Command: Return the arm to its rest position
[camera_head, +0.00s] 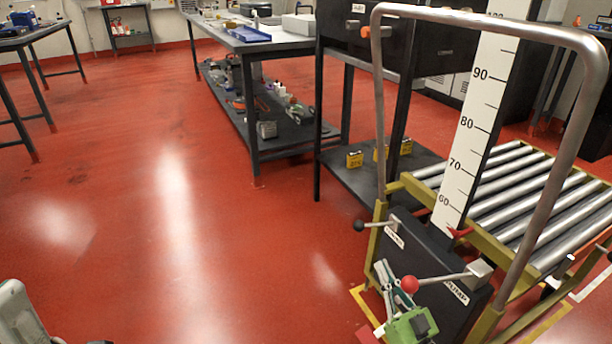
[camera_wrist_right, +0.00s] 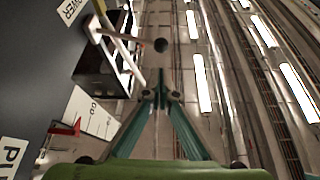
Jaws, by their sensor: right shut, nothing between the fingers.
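My right gripper (camera_head: 385,272) shows at the bottom of the head view, in front of the roller lift cart (camera_head: 470,214). Its green body is lowest and its slim fingers point up and away. In the right wrist view the teal fingers (camera_wrist_right: 160,92) meet at their tips with nothing between them. The red knob (camera_head: 409,285) of the pump lever appears right beside the fingers; I cannot tell whether they touch. Only a pale piece of my left arm (camera_head: 18,318) shows at the lower left; its gripper is out of view.
The cart's grey push handle (camera_head: 376,95) and height scale (camera_head: 470,130) rise close by. Yellow batteries (camera_head: 355,159) lie on a low shelf behind it. A workbench (camera_head: 250,42) with tools stands further back. The red floor (camera_head: 190,220) at left is clear.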

